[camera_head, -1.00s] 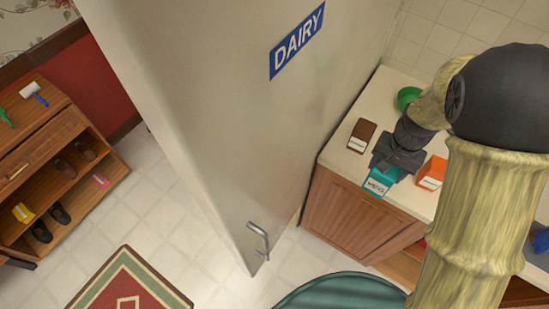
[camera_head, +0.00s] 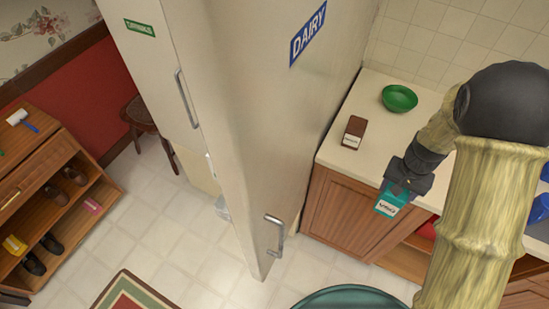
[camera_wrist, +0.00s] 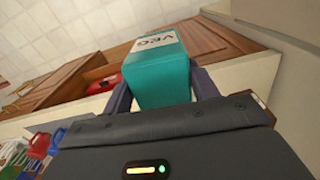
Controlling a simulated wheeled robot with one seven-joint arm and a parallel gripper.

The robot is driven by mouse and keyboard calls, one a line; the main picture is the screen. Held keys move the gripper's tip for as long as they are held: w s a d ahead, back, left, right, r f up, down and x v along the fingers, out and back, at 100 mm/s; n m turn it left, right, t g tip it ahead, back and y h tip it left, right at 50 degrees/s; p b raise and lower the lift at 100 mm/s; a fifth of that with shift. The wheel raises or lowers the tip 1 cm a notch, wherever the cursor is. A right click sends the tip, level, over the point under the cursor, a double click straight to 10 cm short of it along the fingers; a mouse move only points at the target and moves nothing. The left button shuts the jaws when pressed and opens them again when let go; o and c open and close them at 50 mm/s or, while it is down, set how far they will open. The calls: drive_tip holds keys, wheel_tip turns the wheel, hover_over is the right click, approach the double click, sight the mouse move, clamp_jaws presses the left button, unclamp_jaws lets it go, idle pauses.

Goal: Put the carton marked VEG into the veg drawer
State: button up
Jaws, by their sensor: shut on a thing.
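The teal carton (camera_head: 391,200) has a white label. In the wrist view the label on the carton (camera_wrist: 160,72) reads VEG. My gripper (camera_head: 399,188) is shut on it, with a dark finger on either side in the wrist view (camera_wrist: 160,88). In the head view the carton appears over the counter's front edge; its exact height is unclear. A tall pale door (camera_head: 262,130) with a blue DAIRY sign stands left of the counter. I cannot make out a veg drawer in either view.
A brown carton (camera_head: 353,132) and a green bowl (camera_head: 399,98) stand on the counter (camera_head: 345,100). The DAIRY door's handle (camera_head: 275,234) sticks out near its lower edge. A wooden shoe rack (camera_head: 50,200) stands at far left.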

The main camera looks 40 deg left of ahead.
drive_tip(key=w+d+f+m, duration=0.1)
drive_tip(key=d+f, duration=0.3)
drive_tip(key=d, duration=0.4)
drive_tip(key=w+d+f, duration=0.1)
drive_tip(key=d+f, duration=0.3)
drive_tip(key=d, duration=0.5)
drive_tip(key=shift+w+m+b, duration=0.35)
drive_tip(key=shift+m, duration=0.05)
drive_tip(key=shift+d+f, duration=0.1)
drive_tip(key=shift+d, duration=0.1)
